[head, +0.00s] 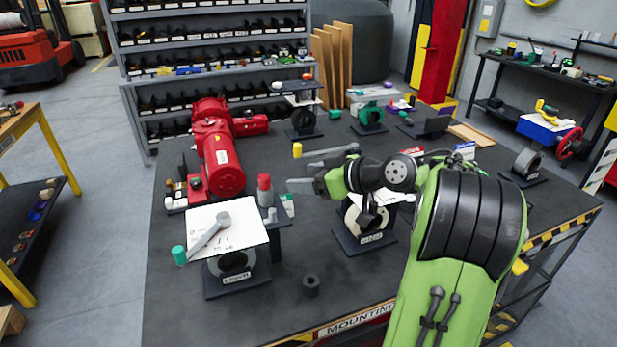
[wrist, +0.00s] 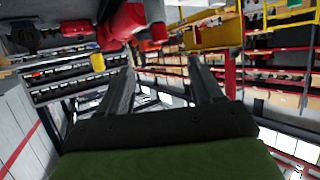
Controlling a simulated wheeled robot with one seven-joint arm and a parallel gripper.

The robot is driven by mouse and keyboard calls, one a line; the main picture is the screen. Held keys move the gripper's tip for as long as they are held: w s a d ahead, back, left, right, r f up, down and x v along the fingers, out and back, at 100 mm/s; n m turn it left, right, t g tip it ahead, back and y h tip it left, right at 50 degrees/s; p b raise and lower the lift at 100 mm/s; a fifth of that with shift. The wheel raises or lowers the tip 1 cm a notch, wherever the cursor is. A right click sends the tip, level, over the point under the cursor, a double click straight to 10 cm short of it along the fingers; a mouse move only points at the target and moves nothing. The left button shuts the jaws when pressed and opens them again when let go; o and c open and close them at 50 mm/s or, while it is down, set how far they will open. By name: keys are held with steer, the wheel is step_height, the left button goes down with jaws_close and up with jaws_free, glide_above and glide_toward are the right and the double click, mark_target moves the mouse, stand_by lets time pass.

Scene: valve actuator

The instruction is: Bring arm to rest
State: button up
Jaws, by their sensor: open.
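My green and black arm (head: 462,225) reaches in from the right over the dark workbench (head: 335,285). My gripper (head: 297,174) points left above the middle of the bench, with its two grey fingers apart. In the wrist view, my gripper (wrist: 160,65) shows both dark fingers spread with no object held between them. The red actuator (head: 221,155) is left of the fingertips, apart from them. A valve on a stand (head: 360,219) is partly hidden below my wrist.
A valve with a white plate and grey lever (head: 228,230) stands at front left. A red-topped cylinder (head: 265,185) stands near the gripper. A small black ring (head: 311,284) lies at the front. More valves, including a teal one (head: 368,112), stand at the back. The front middle is mostly clear.

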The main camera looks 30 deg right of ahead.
stand_by(0.4)
steer(key=s+a+f+m+g+h, duration=0.1)
steer(key=s+a+g+h, duration=0.45)
steer(key=a, duration=0.95)
steer(key=s+f+m, duration=0.2)
steer(key=s, duration=0.8)
steer(key=s+a+f+m+g, duration=0.1)
steer(key=s+f+m, duration=0.1)
steer(key=s, duration=0.8)
steer(key=shift+s+a+f, duration=0.3)
steer(key=shift+f, duration=0.2)
